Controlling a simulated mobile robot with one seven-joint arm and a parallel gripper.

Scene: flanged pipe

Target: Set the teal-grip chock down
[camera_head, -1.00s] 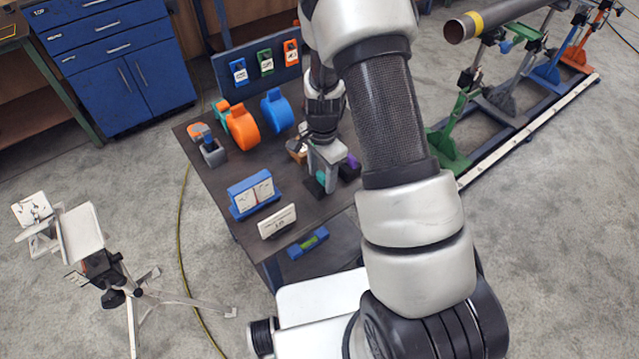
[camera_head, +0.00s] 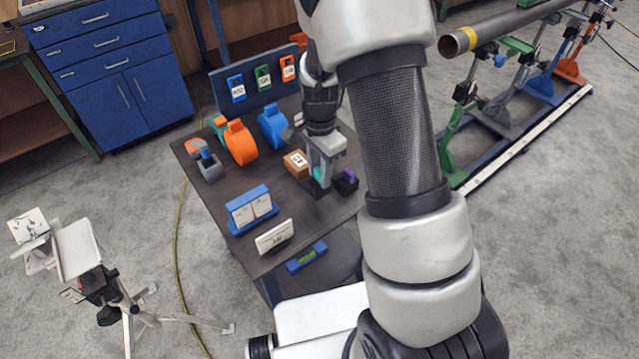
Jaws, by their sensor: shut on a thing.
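The teal-grip chock (camera_head: 317,173) shows as a small patch of teal between the fingers of my gripper (camera_head: 321,181). My gripper points down over the right part of the dark table (camera_head: 240,192) and is shut on the chock. The fingers and wrist hide most of the chock. I cannot tell whether its underside touches the tabletop.
A cardboard-brown box (camera_head: 296,164) stands just left of my gripper, and a dark block with a purple top (camera_head: 348,178) just right. Orange (camera_head: 239,143) and blue (camera_head: 273,126) rounded tools stand behind. A blue stand (camera_head: 250,207) and white sign (camera_head: 274,237) are nearer the front edge.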

